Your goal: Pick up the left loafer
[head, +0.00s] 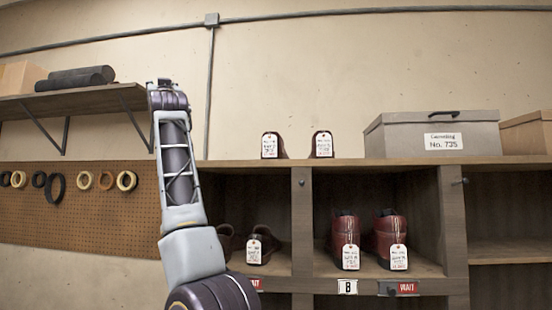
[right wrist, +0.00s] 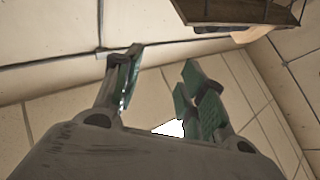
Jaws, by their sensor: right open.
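Three pairs of tagged shoes show in the head view; I cannot tell which pair is the loafers. Two glossy red-brown shoes, a left one (head: 344,226) and a right one (head: 388,228), stand in the compartment marked B, heels toward me. Two dark brown shoes, a left one (head: 229,240) and a right one (head: 268,238), sit in the compartment to its left, partly behind my arm. Two brown shoes, a left one (head: 281,147) and a right one (head: 329,142), stand on the shelf top. My right gripper (right wrist: 158,75) is open and empty, away from the shoes.
A grey lidded box (head: 400,138) marked No. 735 stands on the shelf top (head: 350,162). A wall shelf (head: 80,101) holds dark rolls. A pegboard (head: 90,220) with several rings hangs at left. My arm rises in front of the shelving's left end.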

